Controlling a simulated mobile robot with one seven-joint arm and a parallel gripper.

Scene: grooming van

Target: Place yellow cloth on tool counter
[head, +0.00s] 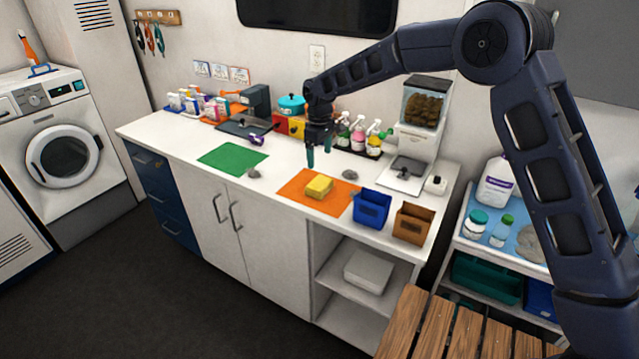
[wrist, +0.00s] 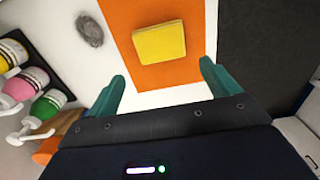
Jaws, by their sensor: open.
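The yellow cloth (head: 319,186) is a small folded block lying on an orange mat (head: 293,190) on the white counter (head: 180,153). In the wrist view the cloth (wrist: 159,44) lies on the orange mat (wrist: 180,75), ahead of and between the fingertips. My gripper (head: 318,157) is above the counter, over the back part of the orange mat, apart from the cloth. In the wrist view my gripper (wrist: 162,80) has its two teal fingers spread wide with nothing between them.
A blue bin (head: 371,208) and a brown bin (head: 412,223) stand right of the mat. Spray bottles (head: 358,135) and a food dispenser (head: 422,125) stand behind. A green mat (head: 232,159) lies left. A grey stone-like item (head: 349,175) is near the orange mat.

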